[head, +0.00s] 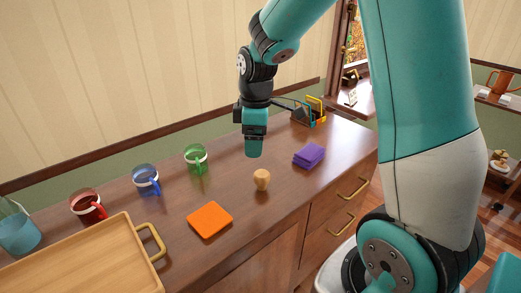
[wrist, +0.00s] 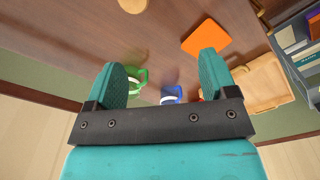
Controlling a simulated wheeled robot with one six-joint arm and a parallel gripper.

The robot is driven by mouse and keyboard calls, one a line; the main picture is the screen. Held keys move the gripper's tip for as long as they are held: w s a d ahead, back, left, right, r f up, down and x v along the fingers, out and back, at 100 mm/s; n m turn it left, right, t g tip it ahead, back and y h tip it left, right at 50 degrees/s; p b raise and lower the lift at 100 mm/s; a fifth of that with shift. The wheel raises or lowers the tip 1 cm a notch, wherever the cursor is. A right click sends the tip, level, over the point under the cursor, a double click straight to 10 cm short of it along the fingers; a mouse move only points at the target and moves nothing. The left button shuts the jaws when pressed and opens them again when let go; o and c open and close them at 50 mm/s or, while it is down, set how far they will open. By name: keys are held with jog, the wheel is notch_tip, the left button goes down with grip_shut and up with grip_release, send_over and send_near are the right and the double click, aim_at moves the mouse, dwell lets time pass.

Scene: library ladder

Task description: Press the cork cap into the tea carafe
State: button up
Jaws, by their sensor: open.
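The cork cap (head: 262,179) is a small tan, rounded piece standing on the brown wooden counter, right of the orange square; part of it shows at the top edge of the wrist view (wrist: 132,5). The tea carafe (head: 18,230) looks like the clear glass vessel with a teal lower part at the far left, cut off by the picture's edge. My gripper (head: 254,150) points down above the counter, behind the cork cap and apart from it. In the wrist view its two teal fingers (wrist: 163,70) are spread with nothing between them.
An orange square (head: 210,219), a wooden tray (head: 92,262) with a brass handle, and red (head: 88,206), blue (head: 146,180) and green (head: 195,158) mugs share the counter. A folded purple cloth (head: 309,155) and a wire holder (head: 314,111) are to the right.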

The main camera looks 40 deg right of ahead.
jog(key=p, duration=0.2)
send_over(264, 173)
jog(key=shift+n+h, duration=0.3)
jog(key=shift+n, duration=0.1)
jog(key=f, duration=1)
jog(key=shift+w+d+f, duration=0.1)
jog(key=shift+w+f, duration=0.1)
jog(key=shift+s+f+p, duration=0.2)
jog(key=shift+f+p, duration=0.5)
jog(key=shift+f, duration=2.25)
jog(key=c, duration=1)
jog(key=shift+r, duration=0.1)
